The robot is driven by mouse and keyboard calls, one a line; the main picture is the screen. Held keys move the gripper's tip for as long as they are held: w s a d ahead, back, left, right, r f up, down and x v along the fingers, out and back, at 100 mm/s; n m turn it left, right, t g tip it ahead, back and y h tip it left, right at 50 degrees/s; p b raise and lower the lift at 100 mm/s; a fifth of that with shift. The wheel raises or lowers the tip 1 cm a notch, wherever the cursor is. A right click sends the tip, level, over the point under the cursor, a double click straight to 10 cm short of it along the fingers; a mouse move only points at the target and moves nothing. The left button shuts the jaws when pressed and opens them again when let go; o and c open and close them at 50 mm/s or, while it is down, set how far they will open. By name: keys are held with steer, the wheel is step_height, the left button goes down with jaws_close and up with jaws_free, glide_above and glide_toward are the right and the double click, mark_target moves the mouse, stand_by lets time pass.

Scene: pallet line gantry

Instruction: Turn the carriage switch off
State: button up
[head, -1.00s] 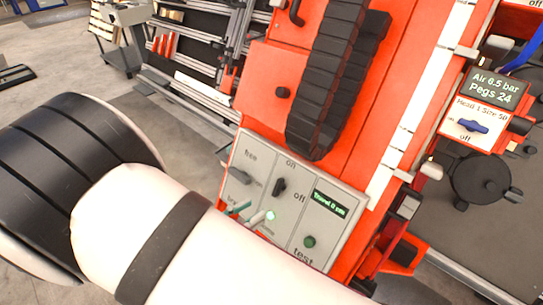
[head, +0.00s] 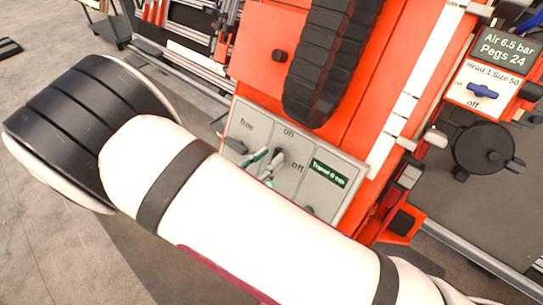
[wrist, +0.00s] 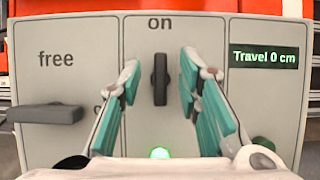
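The carriage switch (wrist: 160,80) is a black upright knob on a grey panel (wrist: 215,26), standing vertical below the word "on". It also shows in the head view (head: 279,155), partly covered by a finger. My gripper (wrist: 160,72) is open, with one teal-padded finger on each side of the knob and a visible gap to both. In the head view my gripper (head: 268,162) is at the panel, close to the knob. A green lamp (wrist: 160,153) glows below the knob. The "off" label (head: 298,167) shows to the knob's right in the head view.
A second black lever (wrist: 45,114) lies horizontal below "free" on the left. A "Travel 0 cm" display (wrist: 264,57) and a green button (wrist: 263,144) are on the right. A black cable chain (head: 330,60) hangs above the panel. A blue switch (head: 484,91) is farther right.

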steer(key=shift+x, duration=0.95)
jaws_close()
